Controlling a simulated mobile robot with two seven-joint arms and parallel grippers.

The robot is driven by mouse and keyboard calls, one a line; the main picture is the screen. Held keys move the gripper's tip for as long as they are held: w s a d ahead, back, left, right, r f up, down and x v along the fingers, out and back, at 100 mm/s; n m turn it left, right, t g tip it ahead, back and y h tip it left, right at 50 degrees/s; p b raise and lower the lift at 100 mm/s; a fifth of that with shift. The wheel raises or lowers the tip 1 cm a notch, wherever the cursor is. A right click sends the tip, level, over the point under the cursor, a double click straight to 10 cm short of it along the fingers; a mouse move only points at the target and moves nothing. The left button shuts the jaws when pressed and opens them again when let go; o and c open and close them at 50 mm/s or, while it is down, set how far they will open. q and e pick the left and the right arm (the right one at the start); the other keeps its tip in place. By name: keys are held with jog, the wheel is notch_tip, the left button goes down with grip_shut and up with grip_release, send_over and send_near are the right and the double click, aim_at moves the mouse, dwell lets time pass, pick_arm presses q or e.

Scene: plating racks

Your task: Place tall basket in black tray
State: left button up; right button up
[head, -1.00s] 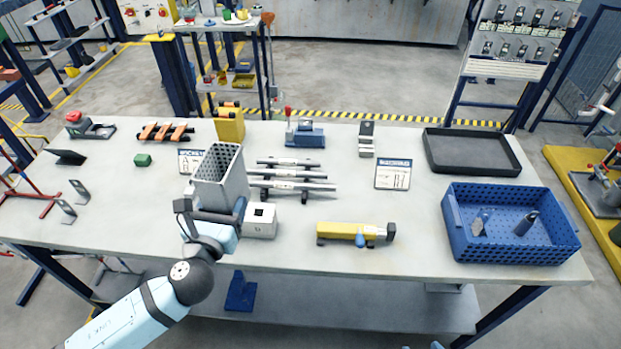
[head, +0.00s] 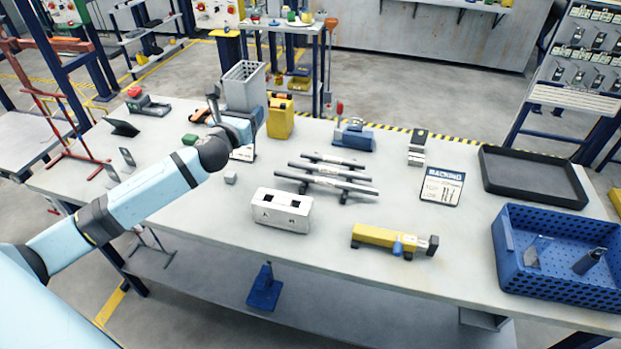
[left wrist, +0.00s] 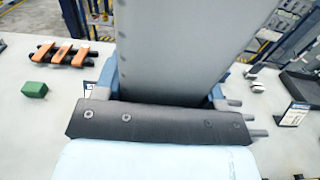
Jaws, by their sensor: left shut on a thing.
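The tall basket (head: 243,86) is a grey box with a perforated inside, held upright above the back left of the table in the head view. My left gripper (head: 240,112) is shut on it. In the left wrist view the basket's plain grey wall (left wrist: 185,50) rises between the fingers of the left gripper (left wrist: 165,90). The black tray (head: 532,176) is a shallow, empty tray at the back right of the table, far from the basket. My right gripper is not in view.
A blue perforated crate (head: 560,285) with a few parts stands in front of the tray.

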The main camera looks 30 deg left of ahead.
pick_arm(q)
jog(key=shift+w+a+r, duration=0.15)
jog(key=shift+a+r, duration=0.05)
jog(key=shift+a, duration=0.3)
jog(key=shift+a+f, duration=0.1)
jog(key=shift+f, duration=0.15)
notch_tip(320, 180, down, 15)
jog(key=b, duration=0.3)
jog(key=shift+w+r, duration=0.1)
jog(key=shift+r, duration=0.1)
jog(key=shift+f+b, duration=0.75)
jog(key=shift+f, duration=1.55)
jog(key=shift+f, duration=0.1)
jog(key=o, duration=1)
